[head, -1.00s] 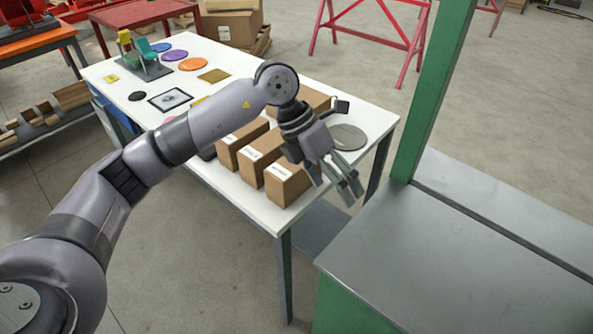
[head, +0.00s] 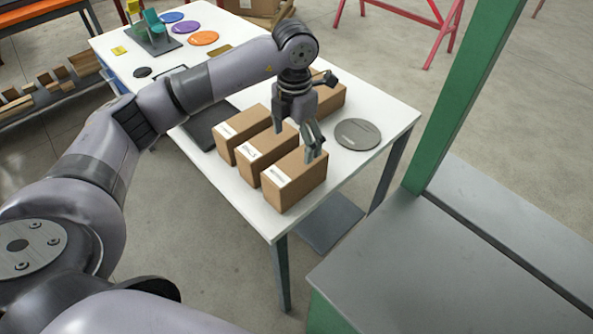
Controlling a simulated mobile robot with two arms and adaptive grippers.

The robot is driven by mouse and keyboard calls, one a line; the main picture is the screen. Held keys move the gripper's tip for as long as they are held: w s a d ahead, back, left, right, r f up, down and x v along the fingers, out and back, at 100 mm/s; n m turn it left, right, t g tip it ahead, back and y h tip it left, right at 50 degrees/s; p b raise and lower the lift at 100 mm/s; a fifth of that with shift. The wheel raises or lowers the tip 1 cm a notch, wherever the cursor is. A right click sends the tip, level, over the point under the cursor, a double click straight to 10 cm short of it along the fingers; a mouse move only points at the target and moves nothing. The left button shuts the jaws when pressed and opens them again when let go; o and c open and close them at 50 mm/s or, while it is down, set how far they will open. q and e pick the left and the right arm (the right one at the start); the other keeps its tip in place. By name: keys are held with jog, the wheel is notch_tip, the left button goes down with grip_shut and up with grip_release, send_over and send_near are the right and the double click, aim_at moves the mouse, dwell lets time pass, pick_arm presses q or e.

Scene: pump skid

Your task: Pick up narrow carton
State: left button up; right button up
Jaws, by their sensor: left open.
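Several brown cartons with white labels stand together at the near end of a white table (head: 240,205). In front are a left carton (head: 238,137), a middle carton (head: 262,158) and a near carton (head: 297,182). Another carton (head: 328,97) lies behind, partly hidden by my arm. I cannot tell for sure which is the narrow one. My left gripper (head: 297,145) is open, pointing down over the back of the near and middle cartons. Whether its fingers touch a carton is unclear. My right gripper is not in view.
A grey disc (head: 358,134) lies right of the cartons, and a dark flat item (head: 208,128) lies left of them. Coloured discs (head: 203,38) are at the far end. A green post (head: 455,90) and grey bench (head: 450,260) stand at right.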

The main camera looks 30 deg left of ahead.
aim_at(296, 162)
pick_arm(q)
notch_tip(296, 162, down, 4)
jog(key=shift+r+p, duration=0.15)
jog(key=shift+p, duration=0.35)
jog(key=f+p, duration=0.1)
jog(key=f, duration=0.2)
jog(key=shift+w+f, duration=0.15)
jog(key=shift+w, duration=0.05)
jog(key=f, duration=0.1)
jog(key=f+p, duration=0.1)
jog(key=f, duration=0.1)
jog(key=f+p, duration=0.1)
jog(key=shift+w+a+f, duration=0.1)
jog(key=shift+w+f, duration=0.1)
jog(key=shift+w, duration=0.05)
jog(key=shift+f, duration=0.2)
jog(key=c, duration=1.5)
jog(key=shift+c, duration=0.6)
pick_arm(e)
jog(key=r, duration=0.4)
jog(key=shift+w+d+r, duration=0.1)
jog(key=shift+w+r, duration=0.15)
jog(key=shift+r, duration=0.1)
pick_arm(q)
jog(key=shift+w+r, duration=0.1)
jog(key=shift+r, duration=0.05)
